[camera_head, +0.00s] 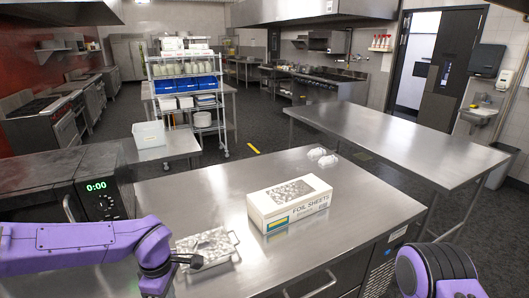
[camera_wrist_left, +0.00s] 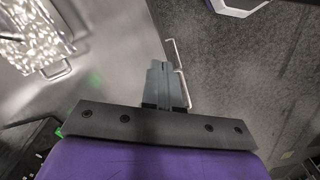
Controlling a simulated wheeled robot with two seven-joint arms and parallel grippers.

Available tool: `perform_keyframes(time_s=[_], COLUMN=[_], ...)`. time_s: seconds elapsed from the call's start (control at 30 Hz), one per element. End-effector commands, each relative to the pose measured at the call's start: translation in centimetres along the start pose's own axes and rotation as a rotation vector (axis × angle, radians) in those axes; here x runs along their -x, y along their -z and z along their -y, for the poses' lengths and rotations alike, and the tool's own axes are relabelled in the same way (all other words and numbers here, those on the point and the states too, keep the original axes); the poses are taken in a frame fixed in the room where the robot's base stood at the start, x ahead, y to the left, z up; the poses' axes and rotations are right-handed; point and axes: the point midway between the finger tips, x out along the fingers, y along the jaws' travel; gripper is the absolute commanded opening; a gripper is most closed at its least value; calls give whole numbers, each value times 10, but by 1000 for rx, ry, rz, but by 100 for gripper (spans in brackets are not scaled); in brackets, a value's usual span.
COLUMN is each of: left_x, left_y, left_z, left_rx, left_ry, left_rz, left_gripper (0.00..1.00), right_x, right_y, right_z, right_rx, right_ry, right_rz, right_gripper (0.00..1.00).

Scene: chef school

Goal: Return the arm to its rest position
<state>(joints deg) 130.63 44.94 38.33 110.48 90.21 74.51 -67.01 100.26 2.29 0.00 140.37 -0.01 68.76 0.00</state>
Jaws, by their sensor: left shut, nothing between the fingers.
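My left arm comes in from the left in the head view, with its purple links over the near left of the steel counter (camera_head: 290,225). My left gripper (camera_head: 194,261) is beside the foil-covered tray (camera_head: 208,243), at its near edge in the picture. In the left wrist view the left gripper (camera_wrist_left: 163,85) has its fingers together, with nothing between them. The tray (camera_wrist_left: 30,30) shows at upper left there, apart from the fingers. A purple part of my right arm shows at lower right in the head view; its gripper is out of view.
A foil sheets box (camera_head: 290,203) stands mid-counter, with small white items (camera_head: 322,156) behind it. A black oven with a green clock (camera_head: 100,190) stands at left. A drawer handle (camera_head: 310,284) juts from the counter's front. A second steel table (camera_head: 400,145) is at right.

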Motion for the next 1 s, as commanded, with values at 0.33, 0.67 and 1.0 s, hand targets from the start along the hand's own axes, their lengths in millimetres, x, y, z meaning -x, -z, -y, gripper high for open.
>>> perform_keyframes(time_s=[0.33,0.67,1.0], left_x=[-69,-184,-341], left_y=[11,41,56], left_z=[22,79,231], left_rx=[-59,-241,-826], left_ry=[25,8,-98], left_rz=[-182,-475,-485], left_gripper=[0,0,0], right_x=[-17,-50,-116], right_y=[-7,-20,-48], right_z=[2,4,10], right_rx=[0,0,0], right_ry=[0,0,0], right_rz=[-1,0,0], right_gripper=[43,43,43])
